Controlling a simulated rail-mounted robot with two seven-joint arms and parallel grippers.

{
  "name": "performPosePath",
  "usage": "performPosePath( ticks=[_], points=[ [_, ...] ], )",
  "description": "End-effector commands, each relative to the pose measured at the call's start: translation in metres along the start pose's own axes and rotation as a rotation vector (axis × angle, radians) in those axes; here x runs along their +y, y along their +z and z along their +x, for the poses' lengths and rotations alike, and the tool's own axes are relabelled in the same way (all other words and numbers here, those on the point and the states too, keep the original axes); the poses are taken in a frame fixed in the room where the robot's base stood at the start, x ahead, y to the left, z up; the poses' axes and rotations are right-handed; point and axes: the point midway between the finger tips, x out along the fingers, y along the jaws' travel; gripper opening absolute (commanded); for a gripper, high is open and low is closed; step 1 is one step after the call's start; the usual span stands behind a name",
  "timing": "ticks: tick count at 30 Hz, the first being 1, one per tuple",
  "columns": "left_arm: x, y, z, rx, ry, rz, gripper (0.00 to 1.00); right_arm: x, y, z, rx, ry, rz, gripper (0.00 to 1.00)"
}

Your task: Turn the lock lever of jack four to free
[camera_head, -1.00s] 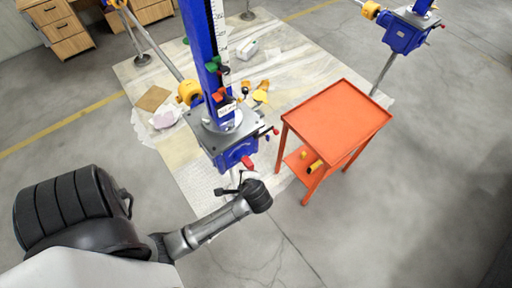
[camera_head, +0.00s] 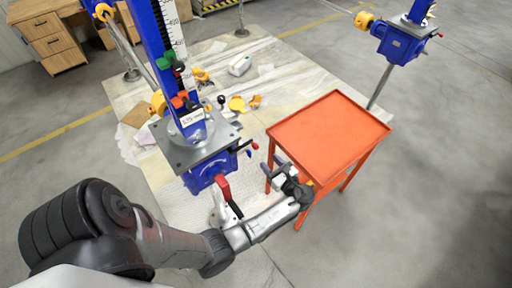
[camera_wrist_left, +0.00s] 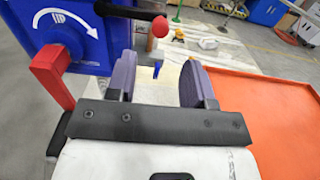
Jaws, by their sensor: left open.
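The nearest jack has a blue gearbox (camera_head: 207,172) under a grey plate (camera_head: 188,151) and a tall blue column. Its number cannot be read. A red lever (camera_head: 223,187) is on the front of the gearbox; it also shows in the left wrist view (camera_wrist_left: 50,78). A black rod with a red ball knob (camera_head: 254,145) sticks out at the right; its knob shows in the left wrist view (camera_wrist_left: 159,26) beyond the fingers. I cannot tell which is the lock lever. My left gripper (camera_head: 275,172) is open and empty, right of the gearbox, between it and the orange table (camera_wrist_left: 158,84).
The orange table (camera_head: 330,130) stands close to the right of my left gripper. Another blue jack (camera_head: 400,42) stands at the back right. Yellow parts (camera_head: 237,104) and a white object (camera_head: 240,65) lie on the floor sheet. The floor at the right is clear.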

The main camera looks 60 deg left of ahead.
Motion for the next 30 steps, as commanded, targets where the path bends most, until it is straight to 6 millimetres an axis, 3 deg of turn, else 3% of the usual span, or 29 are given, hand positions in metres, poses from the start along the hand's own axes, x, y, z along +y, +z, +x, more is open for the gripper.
performPosePath(
  ticks=[6,12,20,30],
  points=[
    [0.001,0.001,0.042,-0.002,0.002,-0.002,0.48,0.0,-0.002,-0.004,0.003,0.0,0.0,0.43],
    [0.0,0.001,0.07,-0.001,0.001,-0.002,0.48,0.0,-0.003,-0.005,0.004,0.001,0.0,0.43],
    [0.0,0.0,0.088,0.001,0.0,-0.002,0.48,0.001,-0.004,-0.005,0.004,0.001,0.0,0.43],
    [0.001,0.0,0.09,0.002,0.0,-0.002,0.48,0.001,-0.004,-0.005,0.004,0.001,0.0,0.43]
  ],
)
